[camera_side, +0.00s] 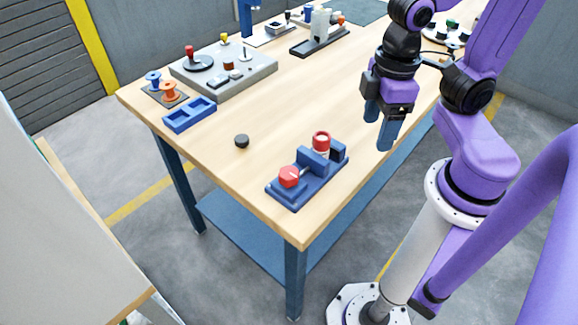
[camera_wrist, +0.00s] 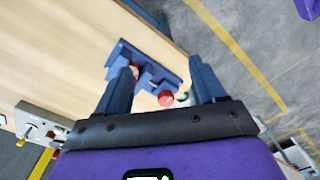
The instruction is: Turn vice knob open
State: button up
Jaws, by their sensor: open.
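The blue vice (camera_side: 318,182) stands on the wooden table near its front corner. Its red knob (camera_side: 289,177) is at the left end, on a thin light shaft. A red-and-white cylinder (camera_side: 321,141) stands upright at the jaws; whether they clamp it is unclear. My gripper (camera_side: 380,124) is open and empty, fingers down, above and to the right of the vice, apart from it. In the wrist view the vice (camera_wrist: 150,65) and red knob (camera_wrist: 166,98) appear between the open fingers; the left finger partly hides the cylinder (camera_wrist: 135,73).
A small dark puck (camera_side: 241,141) lies left of the vice. A blue tray (camera_side: 189,115), orange and blue spools (camera_side: 169,91) and a grey fixture board (camera_side: 224,75) stand farther back. The table's front edge is close to the vice. The middle of the table is clear.

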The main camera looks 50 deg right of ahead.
jog(key=w+a+r+m, duration=0.3)
jog(key=w+a+m, duration=0.35)
jog(key=m, duration=1.55)
send_near(289, 172)
notch_tip(289, 172, down, 9)
jog(key=shift+r, duration=0.15)
jog(key=shift+a, duration=0.1)
jog(key=c, duration=1.1)
